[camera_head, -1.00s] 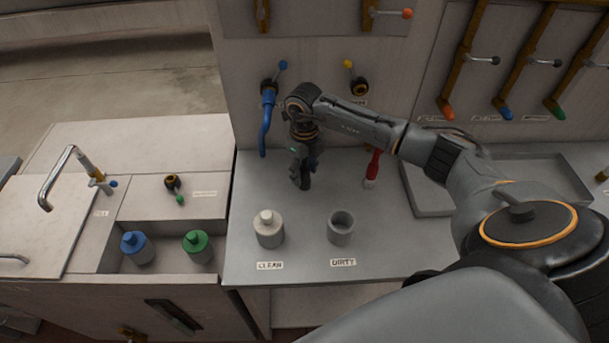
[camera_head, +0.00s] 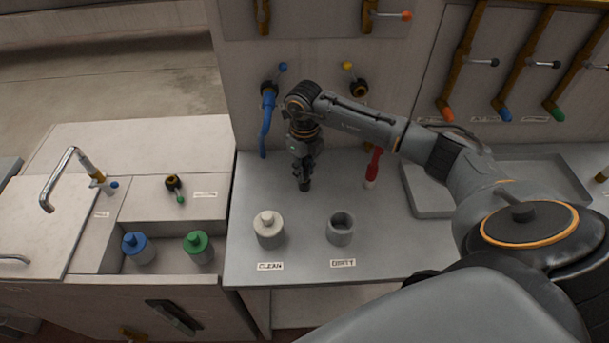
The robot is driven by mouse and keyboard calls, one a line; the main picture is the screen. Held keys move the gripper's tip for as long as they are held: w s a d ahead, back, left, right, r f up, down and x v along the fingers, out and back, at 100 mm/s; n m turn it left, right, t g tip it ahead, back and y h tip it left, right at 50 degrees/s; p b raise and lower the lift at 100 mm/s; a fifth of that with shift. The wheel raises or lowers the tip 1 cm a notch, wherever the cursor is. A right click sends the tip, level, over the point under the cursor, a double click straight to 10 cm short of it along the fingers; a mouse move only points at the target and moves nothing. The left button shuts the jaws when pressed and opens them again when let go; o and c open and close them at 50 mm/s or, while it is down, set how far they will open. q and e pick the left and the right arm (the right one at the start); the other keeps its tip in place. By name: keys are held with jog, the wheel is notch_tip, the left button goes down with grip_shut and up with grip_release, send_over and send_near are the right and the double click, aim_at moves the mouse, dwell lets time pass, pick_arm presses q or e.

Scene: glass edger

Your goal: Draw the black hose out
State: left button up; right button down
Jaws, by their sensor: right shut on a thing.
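My right gripper (camera_head: 304,172) points down above the grey worktop, right of the blue hose. It is shut on a short dark piece that shows just below its fingers, which I take as the end of the black hose (camera_head: 305,185). The rest of that hose is hidden behind my gripper and forearm or too dark to tell apart from them. The gripper stands behind the white-capped bottle and the grey cup. My left gripper is out of view.
The blue hose (camera_head: 266,125) hangs from a wall outlet left of my gripper. A shallow tray (camera_head: 428,200) lies to the right. Blue and green bottles sit left.

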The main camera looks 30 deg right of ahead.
jog(key=shift+r, duration=0.3)
jog(key=shift+r+p, duration=1.4)
jog(key=shift+r, duration=0.7)
jog(key=shift+r, duration=0.1)
jog(key=shift+r+p, duration=1.2)
jog(key=shift+r, duration=0.7)
